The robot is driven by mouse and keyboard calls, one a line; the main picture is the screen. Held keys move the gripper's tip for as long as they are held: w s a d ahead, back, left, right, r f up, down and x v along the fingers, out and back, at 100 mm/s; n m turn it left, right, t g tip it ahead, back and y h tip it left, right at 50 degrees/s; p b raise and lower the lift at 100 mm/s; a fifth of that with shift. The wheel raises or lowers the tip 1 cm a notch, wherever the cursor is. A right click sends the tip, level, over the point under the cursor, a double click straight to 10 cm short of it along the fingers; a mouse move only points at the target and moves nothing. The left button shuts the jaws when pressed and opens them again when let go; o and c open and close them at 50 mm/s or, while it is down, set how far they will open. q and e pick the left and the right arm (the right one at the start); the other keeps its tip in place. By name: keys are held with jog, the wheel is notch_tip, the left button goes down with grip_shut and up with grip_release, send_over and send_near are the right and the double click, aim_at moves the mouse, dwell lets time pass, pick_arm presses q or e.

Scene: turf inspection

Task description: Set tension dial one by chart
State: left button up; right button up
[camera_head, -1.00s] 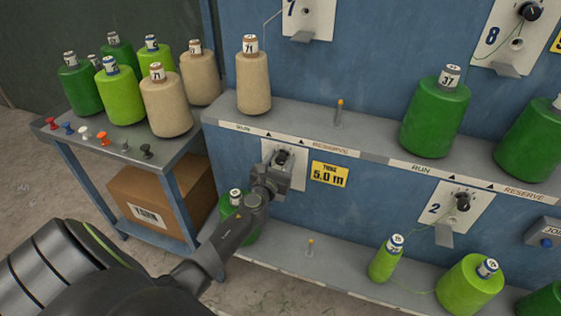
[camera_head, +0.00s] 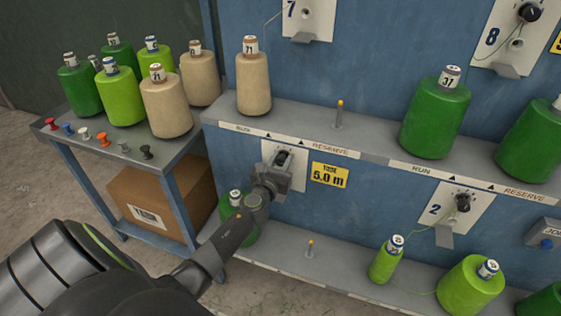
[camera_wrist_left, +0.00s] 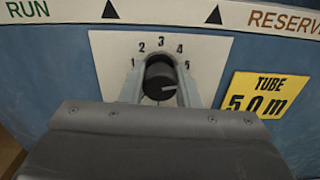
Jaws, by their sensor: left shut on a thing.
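The tension dial (camera_wrist_left: 159,76) is a black round knob on a white plate (camera_wrist_left: 105,50) marked 1 to 5. My left gripper (camera_wrist_left: 160,85) has one finger on each side of the knob and is shut on it. A pale pointer line on the knob points right, near the 5 side. In the head view my left gripper (camera_head: 281,162) is at the white plate (camera_head: 267,152) under the upper shelf and covers most of it. No chart can be made out. My right gripper is not in view.
A yellow "TUBE 5.0 m" label (camera_head: 329,174) is right of the plate. A green cone (camera_head: 238,222) stands partly behind my left arm. The upper shelf (camera_head: 300,122) holds a tan cone (camera_head: 253,80). A side table (camera_head: 115,150) with cones and pegs is at left.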

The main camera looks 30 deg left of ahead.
pick_arm(q)
jog(key=shift+n, duration=1)
jog(key=n+b, duration=0.1)
jog(key=n, duration=0.1)
jog(key=shift+f+n, duration=0.1)
jog(key=shift+n, duration=0.2)
jog(key=shift+n+b, duration=0.3)
jog(key=shift+n, duration=0.6)
jog(key=n+b, duration=0.1)
jog(key=n, duration=0.4)
jog(key=shift+b, duration=0.3)
jog(key=shift+n+b, duration=0.35)
jog(key=shift+n, duration=1.45)
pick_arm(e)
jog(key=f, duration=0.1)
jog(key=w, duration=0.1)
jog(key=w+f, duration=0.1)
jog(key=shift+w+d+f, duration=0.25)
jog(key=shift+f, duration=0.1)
pick_arm(q)
jog(key=shift+n, duration=0.3)
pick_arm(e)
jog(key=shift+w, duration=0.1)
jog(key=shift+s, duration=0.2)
